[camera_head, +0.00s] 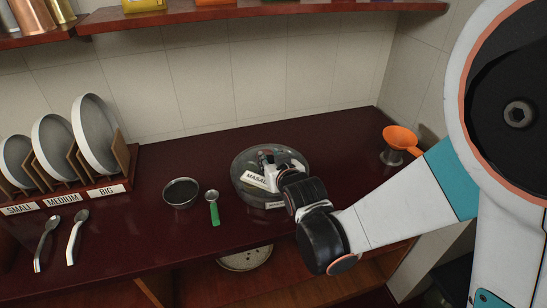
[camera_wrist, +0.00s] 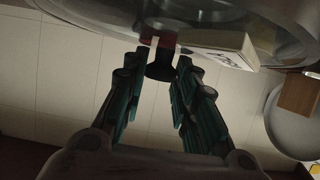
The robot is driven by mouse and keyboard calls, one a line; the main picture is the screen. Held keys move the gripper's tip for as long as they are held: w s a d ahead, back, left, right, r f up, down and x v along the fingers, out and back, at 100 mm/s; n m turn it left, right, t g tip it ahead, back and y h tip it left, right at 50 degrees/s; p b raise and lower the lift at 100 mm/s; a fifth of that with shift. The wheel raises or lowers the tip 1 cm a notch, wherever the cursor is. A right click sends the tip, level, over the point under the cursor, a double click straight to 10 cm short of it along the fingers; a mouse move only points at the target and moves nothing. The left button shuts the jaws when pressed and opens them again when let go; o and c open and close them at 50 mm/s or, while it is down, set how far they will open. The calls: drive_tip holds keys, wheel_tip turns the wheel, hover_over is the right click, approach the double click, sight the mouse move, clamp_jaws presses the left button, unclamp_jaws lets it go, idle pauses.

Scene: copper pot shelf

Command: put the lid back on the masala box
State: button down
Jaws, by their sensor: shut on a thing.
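The masala box (camera_head: 241,186) is a round container on the dark red counter, with a pale label at its front edge. A clear round lid (camera_head: 247,160) shows over it, and it fills the top of the wrist view (camera_wrist: 195,14). My gripper (camera_head: 276,166) reaches in from the right, over the lid. In the wrist view its fingers (camera_wrist: 160,85) are shut around the dark lid knob (camera_wrist: 160,66). I cannot tell whether the lid rests on the box or is just above it.
A small steel bowl (camera_head: 181,193) and a green-handled spoon (camera_head: 214,210) lie left of the box. A plate rack (camera_head: 95,192) and two spoons (camera_head: 76,236) are farther left. An orange funnel (camera_head: 400,138) sits at the right. A shelf (camera_head: 180,18) runs above.

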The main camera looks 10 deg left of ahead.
drive_tip(key=shift+s+d+f+b, duration=0.1)
drive_tip(key=shift+f+b, duration=0.2)
drive_tip(key=shift+f, duration=0.05)
idle(0.5)
drive_tip(key=c, duration=1.2)
unclamp_jaws()
drive_tip(key=shift+r+p, duration=2.55)
drive_tip(key=shift+r, duration=1.05)
